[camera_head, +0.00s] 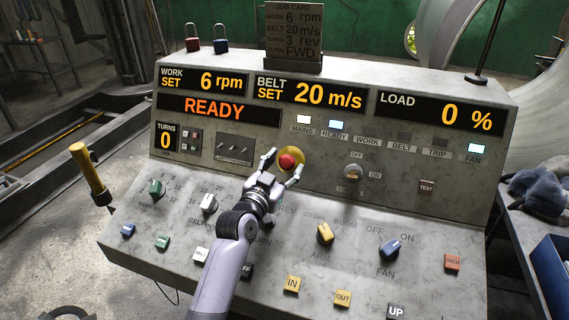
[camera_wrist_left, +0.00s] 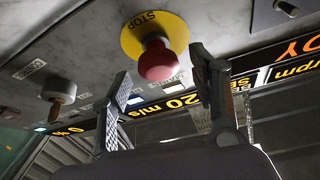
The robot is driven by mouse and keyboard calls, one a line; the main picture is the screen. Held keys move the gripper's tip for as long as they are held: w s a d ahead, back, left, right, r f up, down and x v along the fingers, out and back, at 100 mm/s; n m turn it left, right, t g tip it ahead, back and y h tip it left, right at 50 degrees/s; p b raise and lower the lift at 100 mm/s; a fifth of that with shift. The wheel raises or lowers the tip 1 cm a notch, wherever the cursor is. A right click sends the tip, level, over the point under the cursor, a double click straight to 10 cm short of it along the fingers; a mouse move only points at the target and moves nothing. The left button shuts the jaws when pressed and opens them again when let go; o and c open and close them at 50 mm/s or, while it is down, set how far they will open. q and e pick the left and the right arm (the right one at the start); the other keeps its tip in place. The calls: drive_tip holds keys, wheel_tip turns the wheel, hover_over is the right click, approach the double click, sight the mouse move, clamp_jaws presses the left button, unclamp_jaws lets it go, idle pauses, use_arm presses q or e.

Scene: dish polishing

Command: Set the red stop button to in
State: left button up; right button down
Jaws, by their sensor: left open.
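The red stop button (camera_head: 287,161) is a round mushroom knob on a yellow disc (camera_head: 297,154), on the upright face of the grey control console. In the left wrist view the red button (camera_wrist_left: 157,61) stands out from the yellow disc marked STOP (camera_wrist_left: 147,20). My left gripper (camera_head: 283,163) is open, with its two fingers on either side of the button in the head view. In the left wrist view the open fingers (camera_wrist_left: 158,72) hold nothing, and I cannot tell whether they touch the button. My right gripper is not in view.
The console's displays read READY (camera_head: 214,107), 20 m/s and 0 %. A rotary switch (camera_head: 353,172) sits right of the button.

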use_arm(q)
drive_tip(key=shift+w+d, duration=0.1)
drive_tip(key=shift+w, duration=0.2)
drive_tip(key=shift+c, duration=0.2)
clamp_jaws()
idle(0.4)
